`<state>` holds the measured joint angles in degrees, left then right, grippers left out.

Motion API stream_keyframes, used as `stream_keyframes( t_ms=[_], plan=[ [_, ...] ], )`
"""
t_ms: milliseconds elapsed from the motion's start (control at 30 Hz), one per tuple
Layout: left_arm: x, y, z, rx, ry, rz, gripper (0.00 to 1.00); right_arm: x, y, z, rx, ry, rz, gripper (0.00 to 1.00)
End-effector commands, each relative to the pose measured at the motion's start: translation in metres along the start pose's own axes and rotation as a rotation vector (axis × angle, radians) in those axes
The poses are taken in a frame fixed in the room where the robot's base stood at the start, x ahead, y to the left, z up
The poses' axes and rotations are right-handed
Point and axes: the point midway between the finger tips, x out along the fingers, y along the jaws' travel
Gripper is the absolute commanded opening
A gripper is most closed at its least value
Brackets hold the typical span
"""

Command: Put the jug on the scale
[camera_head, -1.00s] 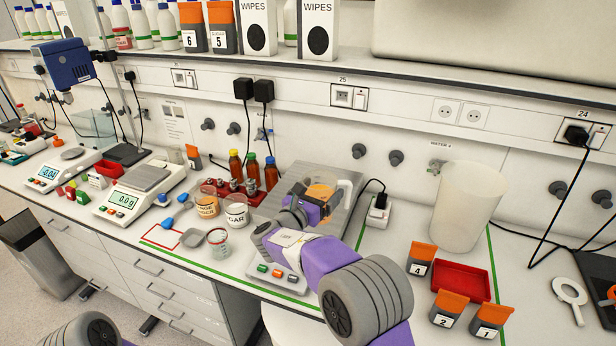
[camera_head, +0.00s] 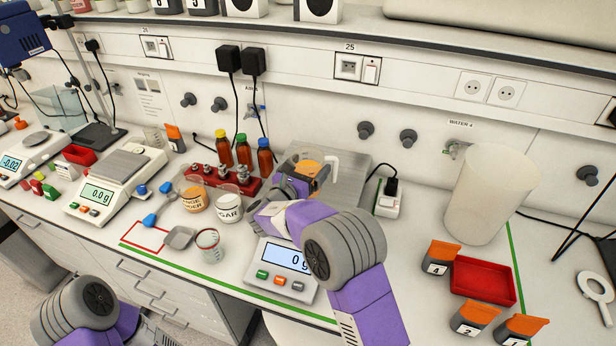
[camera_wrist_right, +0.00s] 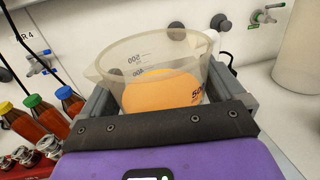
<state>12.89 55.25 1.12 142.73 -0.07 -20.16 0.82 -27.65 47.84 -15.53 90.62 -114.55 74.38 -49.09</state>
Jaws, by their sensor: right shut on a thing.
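The clear jug (camera_head: 309,166) holds orange juice. It shows large and upright in the right wrist view (camera_wrist_right: 160,82), between the two fingers. My right gripper (camera_head: 304,181) is shut on the jug. The jug is over the rear part of the large scale, whose front panel (camera_head: 278,257) reads 0 g. My forearm covers part of the scale and its display. I cannot tell from the picture whether the jug touches the plate. My left arm shows at the lower left, with its gripper out of view.
Bottles with coloured caps (camera_head: 244,153) and a red weight block (camera_head: 222,181) stand left of the jug. A sugar tub (camera_head: 229,210) and a small beaker (camera_head: 209,245) are left of the scale. A tall translucent container (camera_head: 482,195) and red tray (camera_head: 483,280) stand right.

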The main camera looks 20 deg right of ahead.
Motion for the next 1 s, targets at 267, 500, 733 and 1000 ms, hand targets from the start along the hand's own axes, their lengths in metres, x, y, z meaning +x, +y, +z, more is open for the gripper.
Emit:
stream_keyframes(
  t_ms=[267, 500, 733, 1000],
  plan=[
    [0.004, -0.001, 0.000, 0.000, 0.001, 0.000, 0.43, 0.000, 0.001, -0.032, 0.000, -0.001, 0.000, 0.43],
    [0.004, -0.001, 0.000, 0.000, 0.001, 0.000, 0.43, 0.000, 0.001, -0.032, 0.001, -0.002, 0.000, 0.43],
    [0.005, -0.002, -0.001, 0.000, 0.001, 0.000, 0.43, 0.000, 0.001, -0.035, -0.001, 0.001, 0.001, 1.00],
    [0.003, -0.001, 0.000, 0.000, 0.001, 0.000, 0.43, -0.009, 0.002, -0.032, -0.001, 0.001, 0.003, 1.00]
  ],
)
